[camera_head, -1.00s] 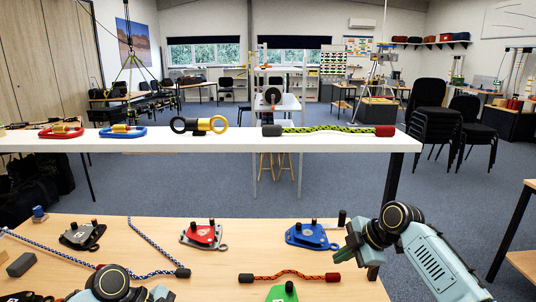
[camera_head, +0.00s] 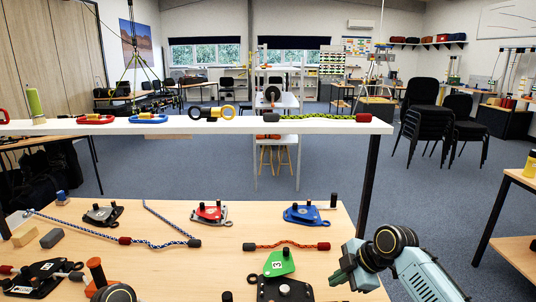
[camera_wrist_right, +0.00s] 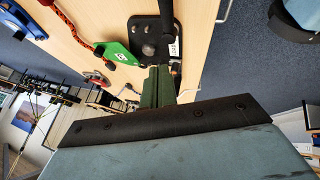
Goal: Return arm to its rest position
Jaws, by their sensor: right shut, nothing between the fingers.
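My right arm comes in at the lower right of the head view, with its teal gripper (camera_head: 340,279) at the right edge of the wooden table (camera_head: 330,212). In the right wrist view the fingers (camera_wrist_right: 158,88) are together with nothing between them. Beyond them in that view are a green plate (camera_wrist_right: 119,53) marked 3 and its black base.
On the table lie a red pulley (camera_head: 209,213), a blue pulley (camera_head: 306,214), a red rope (camera_head: 286,246), a blue-white rope (camera_head: 80,228) and the green device (camera_head: 279,263). A white shelf (camera_head: 230,126) crosses behind. Blue carpet lies open right of the table.

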